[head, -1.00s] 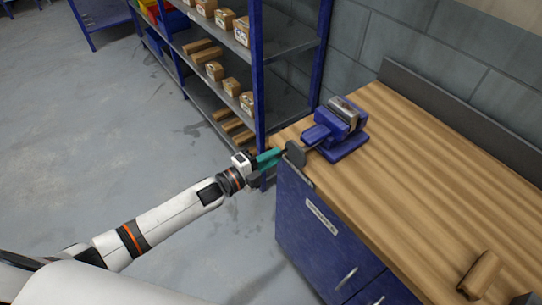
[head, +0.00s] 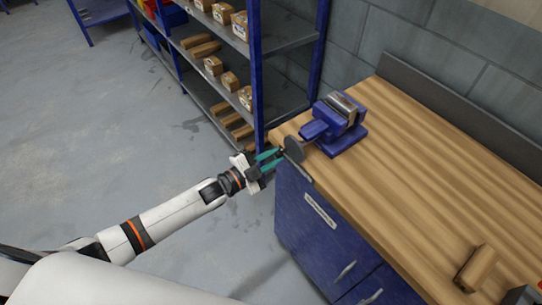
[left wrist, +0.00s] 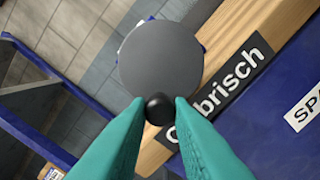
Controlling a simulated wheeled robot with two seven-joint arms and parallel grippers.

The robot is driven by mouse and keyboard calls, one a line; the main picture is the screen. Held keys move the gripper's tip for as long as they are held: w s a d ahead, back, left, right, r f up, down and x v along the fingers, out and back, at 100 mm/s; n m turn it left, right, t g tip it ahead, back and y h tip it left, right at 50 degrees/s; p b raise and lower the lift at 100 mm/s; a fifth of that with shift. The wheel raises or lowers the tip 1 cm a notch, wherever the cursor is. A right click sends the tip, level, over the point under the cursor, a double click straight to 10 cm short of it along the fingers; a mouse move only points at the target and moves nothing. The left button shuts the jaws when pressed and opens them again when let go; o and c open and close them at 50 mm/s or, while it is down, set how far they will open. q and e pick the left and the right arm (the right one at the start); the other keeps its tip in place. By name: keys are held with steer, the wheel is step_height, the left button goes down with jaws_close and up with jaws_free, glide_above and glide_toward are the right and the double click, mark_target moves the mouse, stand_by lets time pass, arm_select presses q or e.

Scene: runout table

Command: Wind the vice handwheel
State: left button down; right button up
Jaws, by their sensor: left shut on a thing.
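The blue vice (head: 336,122) is on the far left corner of the wooden workbench top. Its handwheel (head: 294,149) is a dark grey disc at the vice's front, by the bench edge. In the left wrist view the disc (left wrist: 161,62) faces the camera, with a black knob (left wrist: 160,108) at its lower rim. My left gripper (head: 273,159) has green fingers and reaches the wheel from the left. It is shut on the knob, with a fingertip (left wrist: 160,118) on either side. The disc hides most of the vice in the left wrist view. My right gripper is not in view.
The wooden bench (head: 410,165) has a blue cabinet below and mostly clear top. A wooden block (head: 476,268) lies near its front right. A blue shelf rack (head: 258,75) with boxes stands close behind my left gripper. Open floor lies at left.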

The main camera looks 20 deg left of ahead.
arm_select(q)
steer(key=n, duration=0.2)
steer(key=f+n, duration=0.1)
steer(key=shift+s+d, duration=0.35)
steer(key=shift+d+n, duration=0.1)
steer(key=shift+n, duration=0.6)
steer(key=c, duration=1.4)
jaws_free()
